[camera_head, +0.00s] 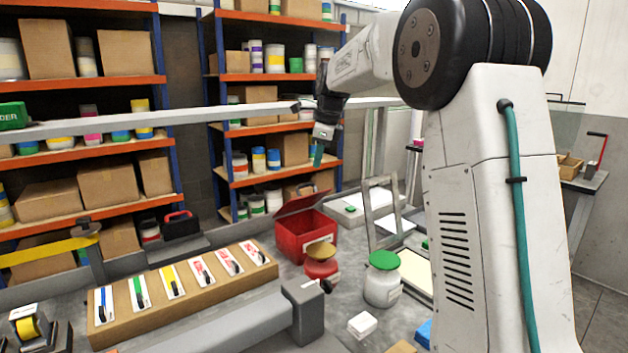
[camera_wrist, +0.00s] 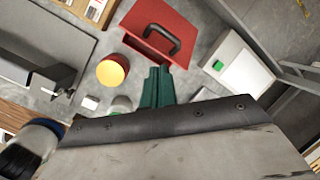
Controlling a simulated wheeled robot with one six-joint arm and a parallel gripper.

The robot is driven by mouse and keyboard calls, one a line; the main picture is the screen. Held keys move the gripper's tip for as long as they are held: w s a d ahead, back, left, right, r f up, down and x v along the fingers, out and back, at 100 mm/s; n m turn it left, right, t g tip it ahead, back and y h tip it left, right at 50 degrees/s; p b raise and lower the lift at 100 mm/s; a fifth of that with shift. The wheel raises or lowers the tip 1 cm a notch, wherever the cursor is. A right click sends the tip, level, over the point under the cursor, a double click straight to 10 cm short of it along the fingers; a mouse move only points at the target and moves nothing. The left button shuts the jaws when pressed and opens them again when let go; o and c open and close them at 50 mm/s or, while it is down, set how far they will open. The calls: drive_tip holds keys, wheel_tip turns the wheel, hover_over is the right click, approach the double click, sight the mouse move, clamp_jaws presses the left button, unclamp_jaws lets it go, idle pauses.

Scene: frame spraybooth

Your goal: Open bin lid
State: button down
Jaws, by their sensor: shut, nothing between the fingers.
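The bin appears to be a red box (camera_head: 306,238) standing on the grey bench in the head view. Its red lid (camera_head: 301,202) is tilted up, with a dark gap between lid and box. In the wrist view the lid (camera_wrist: 150,18) shows from outside with a black handle (camera_wrist: 163,38), and a strip of the red box (camera_wrist: 145,49) shows below its edge. My gripper (camera_head: 318,156) hangs in the air above the bench, higher than the box. Its green fingers (camera_wrist: 157,78) are together and empty, seen just below the box in the wrist view, apart from the handle.
A red jar (camera_head: 321,268) with a tan top and a white jar (camera_head: 384,285) with a green lid stand near the box. A metal frame (camera_head: 381,212) rises to its right. A cardboard board with colour cards (camera_head: 188,288) lies left. Loaded shelves (camera_head: 262,127) stand behind.

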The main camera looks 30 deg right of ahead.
sight(315, 193)
drive_tip(key=s+d+m+t, duration=0.1)
drive_tip(key=s+m+t, duration=0.1)
drive_tip(key=s+m, duration=0.6)
drive_tip(key=shift+m, duration=0.9)
drive_tip(key=w+f, duration=0.2)
drive_tip(key=w, duration=0.1)
drive_tip(key=w+f, duration=0.3)
drive_tip(key=w, duration=0.1)
drive_tip(key=w+f, duration=0.3)
drive_tip(key=shift+w+a, duration=0.15)
drive_tip(key=shift+a, duration=0.25)
drive_tip(key=shift+d, duration=0.15)
